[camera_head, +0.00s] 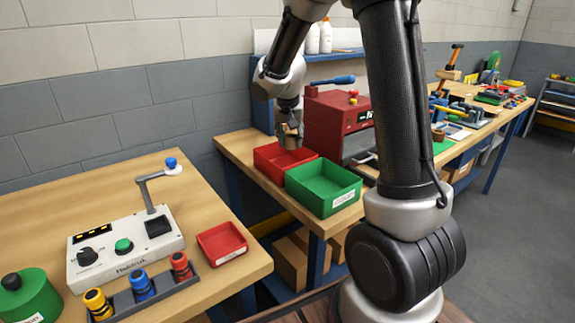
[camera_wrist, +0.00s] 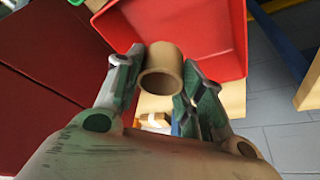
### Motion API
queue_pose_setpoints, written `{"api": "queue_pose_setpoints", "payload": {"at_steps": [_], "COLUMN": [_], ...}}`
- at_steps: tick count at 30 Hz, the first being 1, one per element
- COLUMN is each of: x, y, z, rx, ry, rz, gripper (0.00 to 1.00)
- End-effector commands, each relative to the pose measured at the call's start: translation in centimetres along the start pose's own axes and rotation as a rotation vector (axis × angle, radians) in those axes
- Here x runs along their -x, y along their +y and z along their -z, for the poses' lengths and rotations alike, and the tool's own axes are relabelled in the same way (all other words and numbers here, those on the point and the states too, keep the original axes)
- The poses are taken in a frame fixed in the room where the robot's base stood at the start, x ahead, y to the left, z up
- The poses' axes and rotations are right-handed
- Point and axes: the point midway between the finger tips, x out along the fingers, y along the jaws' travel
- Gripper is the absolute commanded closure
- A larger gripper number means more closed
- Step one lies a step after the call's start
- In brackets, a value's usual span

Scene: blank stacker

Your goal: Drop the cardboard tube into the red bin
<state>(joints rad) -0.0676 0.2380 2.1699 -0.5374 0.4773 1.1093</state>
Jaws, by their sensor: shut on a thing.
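The cardboard tube (camera_wrist: 161,70) is a short brown hollow cylinder. In the wrist view my gripper (camera_wrist: 157,82) is shut on it, with one finger on each side. In the head view the tube (camera_head: 291,137) shows small at the tip of my gripper (camera_head: 289,134), over the far right part of the red bin. The red bin (camera_head: 268,160) stands on the wooden bench. Its red wall and floor also show behind the tube in the wrist view (camera_wrist: 215,30). I cannot tell the exact height of the tube above the bin.
A green bin (camera_head: 322,190) stands right beside the red bin, towards the front. A red machine (camera_head: 335,118) stands close on the right. A nearer table holds a control box (camera_head: 125,245) and a small red tray (camera_head: 222,243).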

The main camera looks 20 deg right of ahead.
Motion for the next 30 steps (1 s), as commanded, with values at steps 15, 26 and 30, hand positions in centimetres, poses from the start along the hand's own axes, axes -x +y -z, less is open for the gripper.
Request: {"api": "queue_pose_setpoints", "payload": {"at_steps": [15, 26, 30], "x": [-2.5, -2.4, -2.4], "y": [0.0, 0.0, 0.0], "z": [-1.0, -1.0, -1.0], "rx": [0.000, 0.000, 0.000], "ry": [0.000, 0.000, 0.000], "rz": [0.001, 0.001, 0.001], "gripper": [0.71, 0.36, 0.36]}}
